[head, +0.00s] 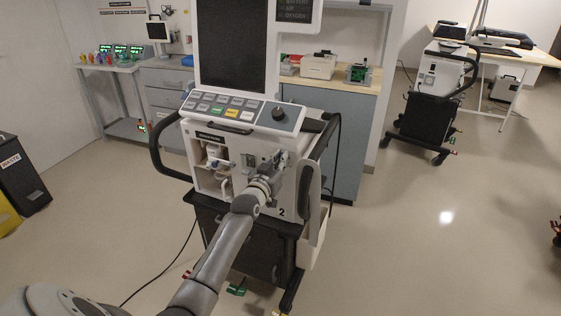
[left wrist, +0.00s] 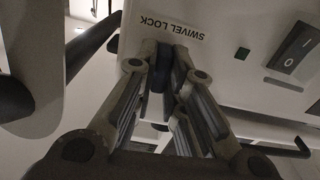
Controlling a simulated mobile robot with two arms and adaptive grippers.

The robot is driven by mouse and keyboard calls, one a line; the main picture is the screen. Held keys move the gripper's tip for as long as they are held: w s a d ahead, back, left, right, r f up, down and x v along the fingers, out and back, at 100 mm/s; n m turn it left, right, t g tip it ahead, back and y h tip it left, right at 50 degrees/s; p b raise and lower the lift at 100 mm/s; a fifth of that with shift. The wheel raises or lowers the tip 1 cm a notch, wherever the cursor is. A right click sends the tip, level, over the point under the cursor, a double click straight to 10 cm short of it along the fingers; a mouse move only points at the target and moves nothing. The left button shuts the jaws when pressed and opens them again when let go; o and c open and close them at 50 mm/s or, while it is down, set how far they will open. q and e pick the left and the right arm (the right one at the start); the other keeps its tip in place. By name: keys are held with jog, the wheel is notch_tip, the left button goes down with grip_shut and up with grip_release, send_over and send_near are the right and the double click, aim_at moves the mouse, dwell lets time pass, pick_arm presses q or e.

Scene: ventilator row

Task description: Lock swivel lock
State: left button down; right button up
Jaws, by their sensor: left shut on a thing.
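The ventilator (head: 240,160), marked 2, stands on a dark wheeled cart in the middle of the head view. My left arm reaches up to its front right side, and my left gripper (head: 278,162) is at the panel there. In the left wrist view the "SWIVEL LOCK" label (left wrist: 167,25) appears upside down on the pale panel. Just below it in the picture, the left gripper (left wrist: 162,75) is shut on the dark blue swivel lock (left wrist: 160,70). The fingers hide most of the lock, so its exact angle is unclear. My right gripper does not show.
A black side handle (head: 165,150) curves out left of the ventilator. Another ventilator cart (head: 425,115) stands at the back right.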

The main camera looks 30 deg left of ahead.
pick_arm(q)
jog(key=shift+a+f+n+p, duration=0.1)
jog(key=shift+n+p, duration=0.3)
jog(key=shift+n, duration=3.95)
jog(key=shift+a+f+n+p, duration=0.1)
jog(key=shift+n+p, duration=0.25)
jog(key=shift+n, duration=4)
jog(key=c, duration=1.5)
grip_release()
